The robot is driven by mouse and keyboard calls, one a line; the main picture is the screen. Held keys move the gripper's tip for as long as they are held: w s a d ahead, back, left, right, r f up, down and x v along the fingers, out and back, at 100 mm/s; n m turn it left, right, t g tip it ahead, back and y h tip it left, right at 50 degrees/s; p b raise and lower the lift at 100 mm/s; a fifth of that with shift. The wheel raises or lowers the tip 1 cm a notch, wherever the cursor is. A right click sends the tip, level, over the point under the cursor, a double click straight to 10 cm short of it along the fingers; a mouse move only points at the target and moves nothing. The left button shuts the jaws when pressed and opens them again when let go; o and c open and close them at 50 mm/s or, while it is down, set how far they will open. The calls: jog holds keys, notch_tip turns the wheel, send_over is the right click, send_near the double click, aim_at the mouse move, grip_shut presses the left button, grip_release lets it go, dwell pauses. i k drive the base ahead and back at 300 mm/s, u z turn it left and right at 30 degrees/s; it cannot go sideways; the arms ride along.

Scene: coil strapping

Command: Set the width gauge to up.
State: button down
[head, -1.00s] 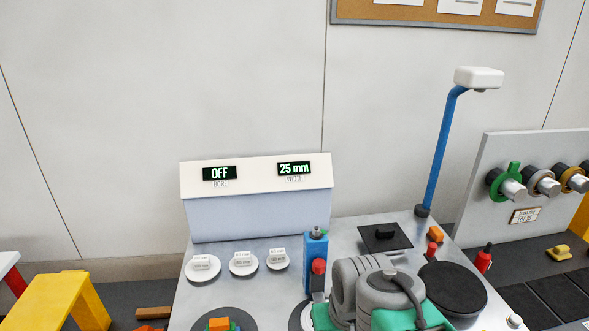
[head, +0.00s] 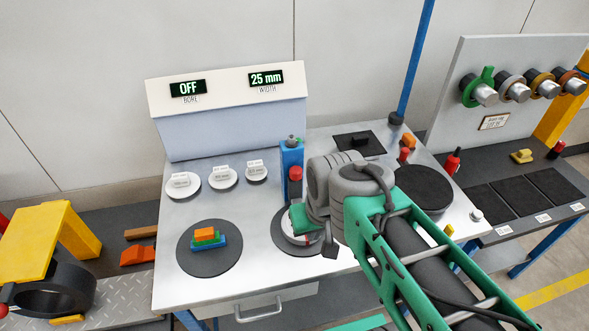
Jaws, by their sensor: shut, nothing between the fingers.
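The WIDTH display (head: 266,78) on the white console reads 25 mm, and the BORE display (head: 187,89) beside it reads OFF. A blue upright block (head: 291,153) with a grey top and a red knob (head: 295,174) stands behind a dark disc; it looks like the width gauge, but no label shows on it. My gripper (head: 304,222) is low over that disc, just in front of the blue block, and is shut and empty. My own wrist hides its fingertips and part of the disc.
Orange, green and blue blocks (head: 207,238) are stacked on a dark disc at left. Several white round pieces (head: 183,186) lie below the console. A black disc (head: 424,190) lies right of my wrist. A blue pole (head: 414,70) rises at the back right. A rack with colored rings (head: 470,90) stands at right.

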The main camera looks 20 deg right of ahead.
aim_at(294, 182)
jog(key=z, duration=1.2)
jog(key=k, duration=1.15)
jog(key=u, duration=1.25)
jog(key=i, duration=1)
